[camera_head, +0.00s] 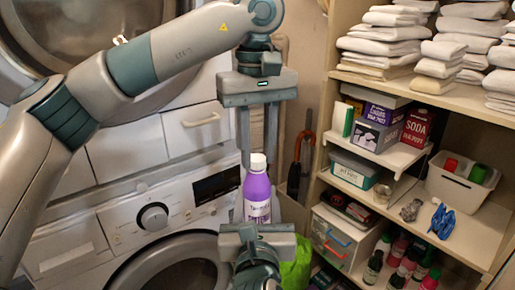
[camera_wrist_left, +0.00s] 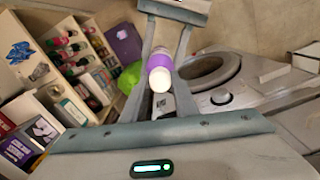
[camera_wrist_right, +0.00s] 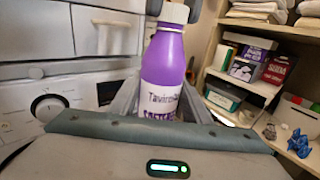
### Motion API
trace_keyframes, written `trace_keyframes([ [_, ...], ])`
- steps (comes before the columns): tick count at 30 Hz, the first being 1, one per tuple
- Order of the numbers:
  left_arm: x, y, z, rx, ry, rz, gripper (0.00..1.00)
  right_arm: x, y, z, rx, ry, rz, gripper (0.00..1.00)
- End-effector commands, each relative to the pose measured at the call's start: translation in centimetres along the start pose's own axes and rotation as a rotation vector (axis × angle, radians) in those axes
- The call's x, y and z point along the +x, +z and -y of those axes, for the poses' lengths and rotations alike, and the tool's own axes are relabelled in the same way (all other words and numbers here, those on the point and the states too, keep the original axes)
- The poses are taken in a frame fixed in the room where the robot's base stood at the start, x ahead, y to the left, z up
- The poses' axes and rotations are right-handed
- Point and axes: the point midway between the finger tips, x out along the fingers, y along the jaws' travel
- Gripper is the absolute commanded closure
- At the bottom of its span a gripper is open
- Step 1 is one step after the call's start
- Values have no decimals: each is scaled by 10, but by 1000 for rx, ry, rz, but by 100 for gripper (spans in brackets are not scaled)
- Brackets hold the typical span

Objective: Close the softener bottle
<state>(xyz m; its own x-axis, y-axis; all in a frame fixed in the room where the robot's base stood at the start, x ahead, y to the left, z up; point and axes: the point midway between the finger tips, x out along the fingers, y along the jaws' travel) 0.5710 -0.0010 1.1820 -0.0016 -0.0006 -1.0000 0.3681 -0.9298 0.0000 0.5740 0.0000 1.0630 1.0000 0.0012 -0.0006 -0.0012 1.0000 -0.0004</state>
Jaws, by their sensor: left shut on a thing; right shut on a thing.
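The softener bottle (camera_head: 257,195) is purple with a white label and stands upright in the air in front of the washing machine. My right gripper (camera_head: 257,222) is shut on its lower body from below; the right wrist view shows the bottle (camera_wrist_right: 165,75) between the fingers. My left gripper (camera_head: 250,160) reaches down from above and is shut on the white cap (camera_head: 257,162), which sits at the bottle's top. The left wrist view shows the cap (camera_wrist_left: 160,78) between the left fingers. Whether the cap is screwed tight cannot be seen.
The washing machine (camera_head: 110,222) stands behind on the left. A wooden shelf unit (camera_head: 335,90) on the right holds folded towels (camera_head: 385,40), boxes, a white basket (camera_head: 445,185) and several bottles low down. A green bag (camera_head: 297,265) is near the floor.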

Motion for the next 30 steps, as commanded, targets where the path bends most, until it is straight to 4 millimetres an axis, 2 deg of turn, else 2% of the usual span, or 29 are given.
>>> trace_keyframes([
  [24, 0, -3, 2, 1273, 1, -2, 94, 0, 0, 0, 1, 0, 0, 100],
  [30, 0, -4, 2, 1514, 0, -2, 94, 0, 0, 0, 1, 0, 0, 100],
])
